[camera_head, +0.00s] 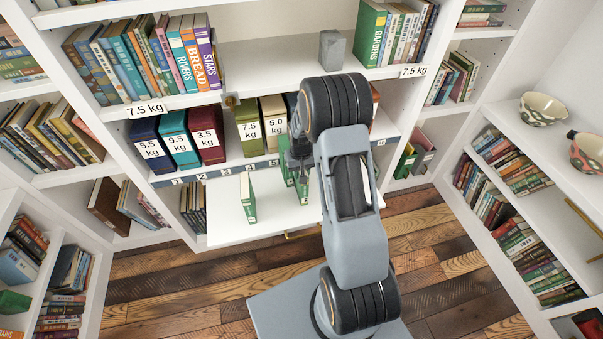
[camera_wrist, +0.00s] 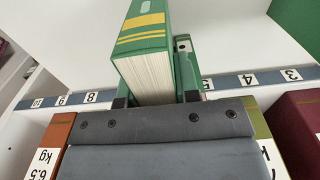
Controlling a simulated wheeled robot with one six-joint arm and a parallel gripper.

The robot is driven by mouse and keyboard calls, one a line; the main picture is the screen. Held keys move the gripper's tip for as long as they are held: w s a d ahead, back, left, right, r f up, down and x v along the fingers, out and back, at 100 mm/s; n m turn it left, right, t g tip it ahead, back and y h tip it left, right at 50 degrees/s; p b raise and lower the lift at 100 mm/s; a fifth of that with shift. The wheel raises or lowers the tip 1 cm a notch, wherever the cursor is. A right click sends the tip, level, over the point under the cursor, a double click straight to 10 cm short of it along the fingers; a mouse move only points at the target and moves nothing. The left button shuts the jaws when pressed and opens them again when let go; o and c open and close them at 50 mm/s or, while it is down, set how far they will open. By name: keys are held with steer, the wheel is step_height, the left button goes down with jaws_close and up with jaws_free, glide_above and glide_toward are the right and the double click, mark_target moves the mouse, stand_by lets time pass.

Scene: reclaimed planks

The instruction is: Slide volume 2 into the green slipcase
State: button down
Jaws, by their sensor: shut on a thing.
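My gripper (camera_wrist: 156,98) is shut on a green book (camera_wrist: 140,40) with yellow bands; its pale page edges face the wrist camera. In the head view my gripper (camera_head: 295,163) is above the pull-out board, partly hidden by my arm, with green pieces (camera_head: 303,190) below it. A narrow green piece (camera_wrist: 184,60) stands close beside the held book in the wrist view. Another thin green upright piece (camera_head: 249,202) stands apart on the board to the left. I cannot tell which green piece is the slipcase, and no volume number is readable.
The white pull-out board (camera_head: 228,228) has bare room at its left and front. Behind it, a shelf with a numbered strip holds weight-labelled boxes, including a dark red one (camera_head: 206,135). A grey block (camera_head: 332,50) stands on the shelf above.

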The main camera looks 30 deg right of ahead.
steer(key=shift+w+d, duration=0.25)
steer(key=shift+w, duration=1.05)
steer(key=c, duration=0.8)
jaws_free()
step_height(320, 180, up, 14)
steer(key=shift+s+f+b, duration=0.1)
steer(key=shift+b, duration=0.2)
